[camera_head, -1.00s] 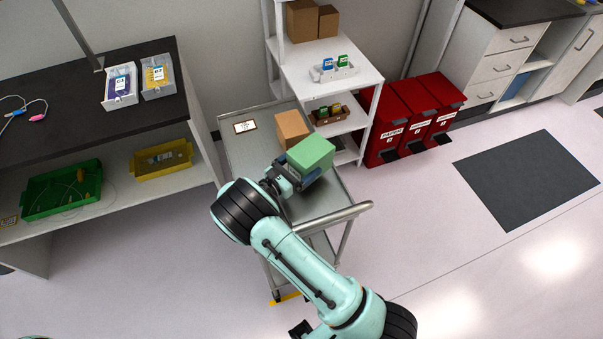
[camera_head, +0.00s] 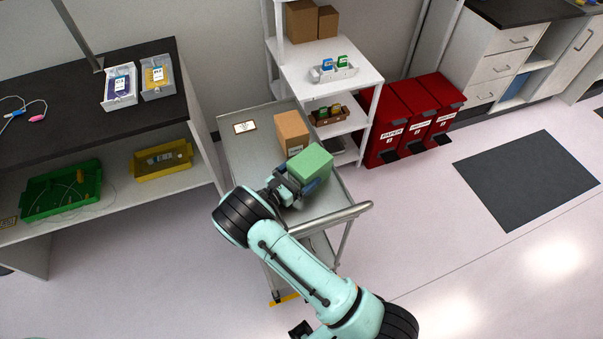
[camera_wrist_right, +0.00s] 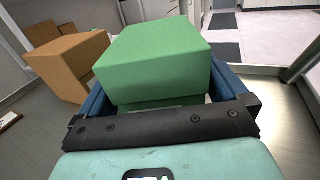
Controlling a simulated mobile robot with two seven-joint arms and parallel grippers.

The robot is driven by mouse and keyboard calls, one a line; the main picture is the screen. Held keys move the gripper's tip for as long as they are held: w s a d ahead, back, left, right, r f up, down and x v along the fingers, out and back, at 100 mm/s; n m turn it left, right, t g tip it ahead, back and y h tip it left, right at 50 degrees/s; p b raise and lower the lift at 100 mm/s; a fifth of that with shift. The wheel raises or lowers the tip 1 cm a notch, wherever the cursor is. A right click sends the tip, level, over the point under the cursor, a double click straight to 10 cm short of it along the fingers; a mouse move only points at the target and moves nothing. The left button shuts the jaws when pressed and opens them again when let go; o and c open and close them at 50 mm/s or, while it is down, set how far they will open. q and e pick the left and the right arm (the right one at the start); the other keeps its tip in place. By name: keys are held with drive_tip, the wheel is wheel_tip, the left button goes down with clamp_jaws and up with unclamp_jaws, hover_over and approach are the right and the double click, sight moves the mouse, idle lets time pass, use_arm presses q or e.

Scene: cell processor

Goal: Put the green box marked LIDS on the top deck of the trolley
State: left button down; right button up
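The green box (camera_head: 311,162) is between the fingers of my right gripper (camera_head: 296,190), over or on the top deck of the trolley (camera_head: 247,150). In the right wrist view the green box (camera_wrist_right: 158,62) sits between the two blue fingers (camera_wrist_right: 165,98), which lie along its sides. The LIDS marking does not show. I cannot tell for certain whether the box's underside touches the deck. My left gripper is not in view.
A brown box (camera_head: 292,131) stands on the deck just behind the green box; it also shows in the right wrist view (camera_wrist_right: 68,66). A white shelf unit (camera_head: 350,75) stands behind the trolley. The deck's far left part, with a label card (camera_head: 245,127), is clear.

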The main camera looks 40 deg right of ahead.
drive_tip(key=a, duration=0.5)
drive_tip(key=a+b, duration=0.1)
drive_tip(key=a, duration=0.1)
drive_tip(key=shift+s+a, duration=0.3)
